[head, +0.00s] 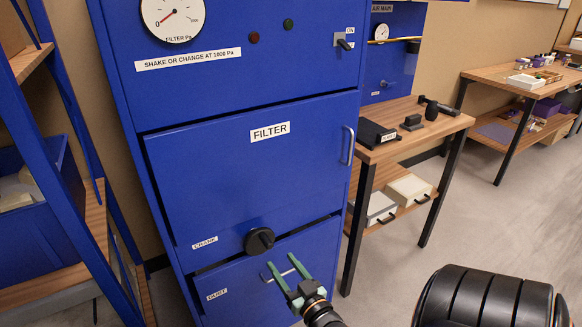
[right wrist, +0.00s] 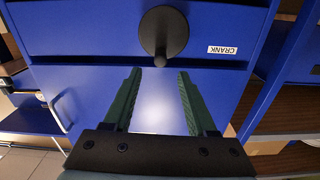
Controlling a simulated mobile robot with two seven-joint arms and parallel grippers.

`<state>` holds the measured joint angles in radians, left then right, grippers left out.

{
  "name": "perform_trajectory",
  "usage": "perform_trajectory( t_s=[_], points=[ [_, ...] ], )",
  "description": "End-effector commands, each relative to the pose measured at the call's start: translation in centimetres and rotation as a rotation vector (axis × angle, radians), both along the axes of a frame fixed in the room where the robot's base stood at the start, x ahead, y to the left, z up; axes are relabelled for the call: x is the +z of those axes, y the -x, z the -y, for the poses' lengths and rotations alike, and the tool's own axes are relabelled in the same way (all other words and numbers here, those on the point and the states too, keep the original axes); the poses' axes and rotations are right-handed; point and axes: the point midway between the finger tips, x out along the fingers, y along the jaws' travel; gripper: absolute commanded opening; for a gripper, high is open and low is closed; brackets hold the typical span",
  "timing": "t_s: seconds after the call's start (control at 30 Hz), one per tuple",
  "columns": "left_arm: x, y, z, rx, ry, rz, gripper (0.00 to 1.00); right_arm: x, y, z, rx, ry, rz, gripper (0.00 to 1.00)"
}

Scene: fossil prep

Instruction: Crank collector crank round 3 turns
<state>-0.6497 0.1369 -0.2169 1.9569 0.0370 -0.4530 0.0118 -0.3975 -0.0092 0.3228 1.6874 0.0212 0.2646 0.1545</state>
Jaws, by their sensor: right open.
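The collector crank (head: 260,240), a black disc with a knob sticking out, sits on the blue cabinet front near the CRANK label (head: 205,243). It also shows in the right wrist view (right wrist: 164,24) at top centre, its knob pointing toward me. My right gripper (head: 281,260) has green fingers spread apart, with nothing between them. It is just below and right of the crank in the head view, in front of the DUST panel. In the right wrist view its fingertips (right wrist: 159,72) lie just short of the knob, apparently not touching it. My left gripper is out of view.
Above the crank is the FILTER door (head: 240,170) with a handle (head: 347,146) at its right edge. A pressure gauge (head: 173,14) and switch (head: 344,42) are higher up. A wooden bench (head: 425,127) stands at right, a blue shelf rack at left.

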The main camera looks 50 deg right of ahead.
Motion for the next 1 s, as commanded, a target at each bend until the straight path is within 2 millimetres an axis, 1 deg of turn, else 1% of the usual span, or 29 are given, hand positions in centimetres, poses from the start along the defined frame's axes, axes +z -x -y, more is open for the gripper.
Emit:
perform_trajectory(
  t_s=[0.03, 0.1, 0.23, 0.4, 0.63, 0.73, 0.77, 0.87, 0.97, 1.0],
  points=[
    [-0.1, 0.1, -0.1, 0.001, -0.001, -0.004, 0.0, -0.1, 1.0, -0.3, -0.001, -0.002, -0.004, 0.57],
    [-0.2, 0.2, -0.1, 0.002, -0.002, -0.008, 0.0, 0.0, 1.9, -0.6, 0.0, -0.001, -0.002, 0.57],
    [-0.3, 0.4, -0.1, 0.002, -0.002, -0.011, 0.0, 0.0, 3.0, -1.0, 0.0, -0.001, -0.002, 0.57],
    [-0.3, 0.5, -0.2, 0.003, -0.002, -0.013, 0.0, 0.0, 3.4, -1.1, 0.0, -0.001, 0.001, 0.57],
    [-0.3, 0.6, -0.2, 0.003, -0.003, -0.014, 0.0, 0.0, 3.4, -1.1, 0.0, 0.001, 0.001, 0.57],
    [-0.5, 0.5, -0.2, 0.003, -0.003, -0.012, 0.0, -0.1, 3.2, -1.4, 0.009, 0.042, -0.015, 0.57],
    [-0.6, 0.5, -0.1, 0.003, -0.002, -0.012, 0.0, -0.2, 3.1, -1.5, 0.015, 0.076, -0.026, 0.57],
    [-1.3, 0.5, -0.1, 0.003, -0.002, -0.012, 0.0, -0.6, 2.3, -2.5, 0.048, 0.262, -0.088, 0.57],
    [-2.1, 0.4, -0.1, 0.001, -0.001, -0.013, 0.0, -1.2, 1.2, -3.8, 0.096, 0.57, -0.178, 0.57],
    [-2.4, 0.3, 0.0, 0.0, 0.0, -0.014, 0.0, -1.4, 0.7, -4.4, 0.113, 0.714, -0.218, 0.57]
  ],
)
